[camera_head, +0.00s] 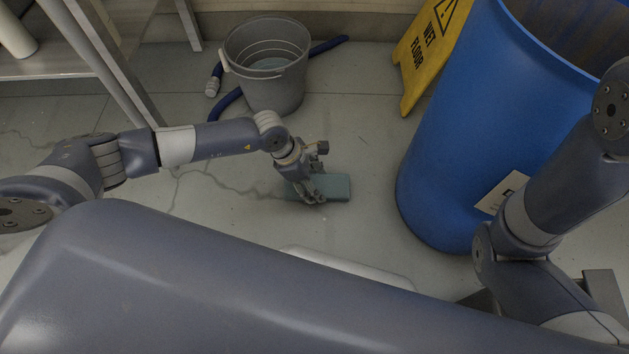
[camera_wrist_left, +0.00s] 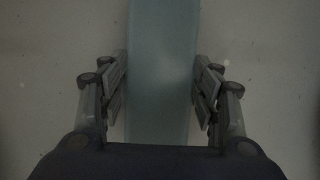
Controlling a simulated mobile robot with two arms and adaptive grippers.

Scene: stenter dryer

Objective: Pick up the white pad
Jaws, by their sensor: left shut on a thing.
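A flat grey-green pad (camera_head: 337,187) lies at floor level in the middle of the head view; it looks grey-green, not white. My left gripper (camera_head: 312,193) reaches down over it from the left and is shut on it. In the left wrist view the pad (camera_wrist_left: 162,50) runs lengthwise between the two fingers of the left gripper (camera_wrist_left: 160,88), one at each long edge. The near part of the pad is hidden behind the gripper body there. I cannot tell whether the pad is clear of the floor. My right gripper is not in view; only its arm shows at the right.
A grey bucket (camera_head: 278,88) with a blue hose (camera_head: 228,103) stands behind the pad. A blue barrel (camera_head: 450,130) stands to the right, with a yellow wet-floor sign (camera_head: 425,50) behind it. A metal table (camera_head: 60,66) is at the upper left. Floor around the pad is open.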

